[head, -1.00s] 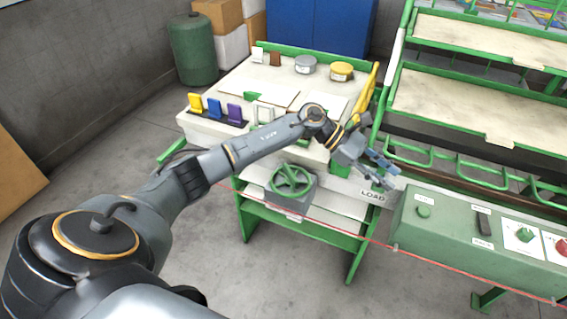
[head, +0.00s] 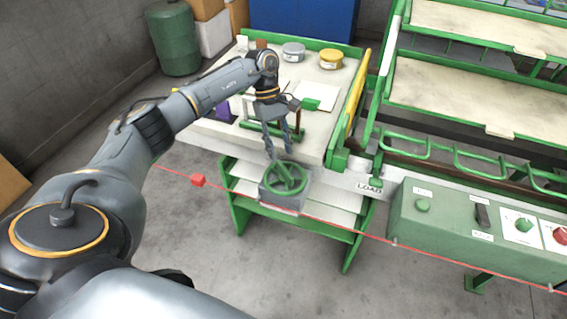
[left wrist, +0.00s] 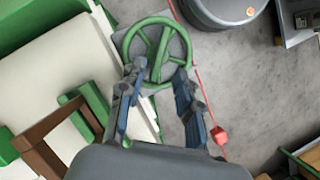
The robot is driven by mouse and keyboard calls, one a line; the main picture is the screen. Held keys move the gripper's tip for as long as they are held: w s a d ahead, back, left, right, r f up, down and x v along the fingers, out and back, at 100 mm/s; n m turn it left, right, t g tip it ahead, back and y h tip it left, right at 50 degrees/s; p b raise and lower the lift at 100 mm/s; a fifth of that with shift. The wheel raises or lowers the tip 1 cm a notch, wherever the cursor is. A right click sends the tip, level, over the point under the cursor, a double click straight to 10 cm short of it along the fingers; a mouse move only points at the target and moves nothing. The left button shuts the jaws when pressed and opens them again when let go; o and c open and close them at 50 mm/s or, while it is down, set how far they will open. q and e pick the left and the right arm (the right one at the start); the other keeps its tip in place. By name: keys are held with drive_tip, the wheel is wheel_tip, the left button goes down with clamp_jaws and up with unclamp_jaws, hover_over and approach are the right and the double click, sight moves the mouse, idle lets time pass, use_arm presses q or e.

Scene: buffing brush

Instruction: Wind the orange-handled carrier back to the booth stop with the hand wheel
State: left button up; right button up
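The green spoked hand wheel (head: 287,178) sits on a grey box at the front of the bench. It also shows in the left wrist view (left wrist: 158,52). My left gripper (head: 280,154) points down just above and behind the wheel, with its fingers apart and nothing between them. In the left wrist view its fingers (left wrist: 158,75) overlap the near part of the wheel rim; I cannot tell whether they touch it. I do not make out an orange handle on any carrier. My right gripper is not in view.
A red cord with a red block (head: 198,180) runs in front of the bench. A green control box (head: 455,222) stands at the right, near a LOAD label (head: 369,188). A brown and green frame (left wrist: 45,150) stands beside my gripper. Tins (head: 331,59) sit at the back.

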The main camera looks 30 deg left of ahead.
sight(284, 168)
use_arm(q)
drive_tip(key=x, duration=0.6)
drive_tip(key=shift+p, duration=0.4)
drive_tip(key=shift+c, duration=0.4)
clamp_jaws()
